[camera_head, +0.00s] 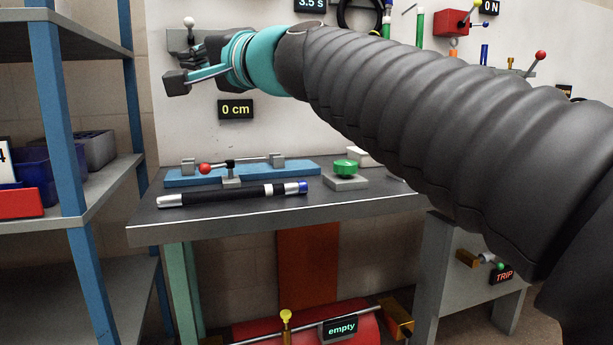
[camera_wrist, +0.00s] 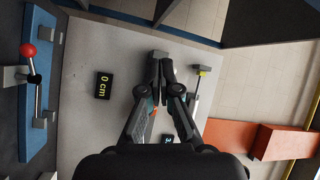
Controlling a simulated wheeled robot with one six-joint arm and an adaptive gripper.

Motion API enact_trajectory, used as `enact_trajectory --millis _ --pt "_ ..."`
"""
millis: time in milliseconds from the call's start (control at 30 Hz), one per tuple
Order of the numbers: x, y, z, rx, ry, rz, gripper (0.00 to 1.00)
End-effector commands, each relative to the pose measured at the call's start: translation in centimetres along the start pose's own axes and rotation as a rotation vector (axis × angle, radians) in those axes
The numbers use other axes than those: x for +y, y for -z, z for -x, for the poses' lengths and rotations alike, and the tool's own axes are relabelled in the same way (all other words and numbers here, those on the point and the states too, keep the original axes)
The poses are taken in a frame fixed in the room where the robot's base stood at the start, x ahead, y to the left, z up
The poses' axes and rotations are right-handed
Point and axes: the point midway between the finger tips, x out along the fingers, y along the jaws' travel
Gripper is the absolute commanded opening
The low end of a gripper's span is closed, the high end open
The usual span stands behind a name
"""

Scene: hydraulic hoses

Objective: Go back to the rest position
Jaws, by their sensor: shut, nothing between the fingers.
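My gripper (camera_head: 188,75) is at the upper left of the head view, in front of the pale wall panel and above the bench. My dark ribbed arm crosses from the right edge to it and covers part of the panel and bench. In the wrist view, my gripper (camera_wrist: 160,80) has both fingers together, with nothing seen between them.
The bench (camera_head: 240,222) holds a black hose (camera_head: 230,195), a blue fixture with a red-knobbed lever (camera_head: 205,169) and a green knob (camera_head: 345,168). A "0 cm" display (camera_head: 236,109) hangs on the panel. A blue-posted shelf (camera_head: 85,195) stands left. A red cylinder (camera_head: 305,330) lies below.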

Motion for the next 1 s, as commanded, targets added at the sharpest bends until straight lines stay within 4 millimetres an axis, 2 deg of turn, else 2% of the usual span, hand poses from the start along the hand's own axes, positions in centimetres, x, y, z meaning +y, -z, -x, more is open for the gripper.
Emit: enact_trajectory --millis 200,267,367,500,567,700,767,900,1000 --pt "6.5 -2.9 0.7 -0.094 -0.153 0.124 0.00" --pt "9.0 -3.7 1.4 -0.127 -0.215 0.171 0.00" --pt "14.0 -5.1 3.8 -0.193 -0.342 0.262 0.00" --pt "21.4 -6.5 9.0 -0.290 -0.542 0.386 0.00" --pt "24.3 -6.9 11.7 -0.330 -0.626 0.430 0.00" --pt "30.2 -7.8 18.6 -0.416 -0.816 0.515 0.00" --pt "32.5 -8.2 21.8 -0.450 -0.897 0.544 0.00" --pt "37.0 -9.1 29.6 -0.518 -1.079 0.590 0.00" --pt "39.3 -9.8 34.9 -0.544 -1.194 0.605 0.00"
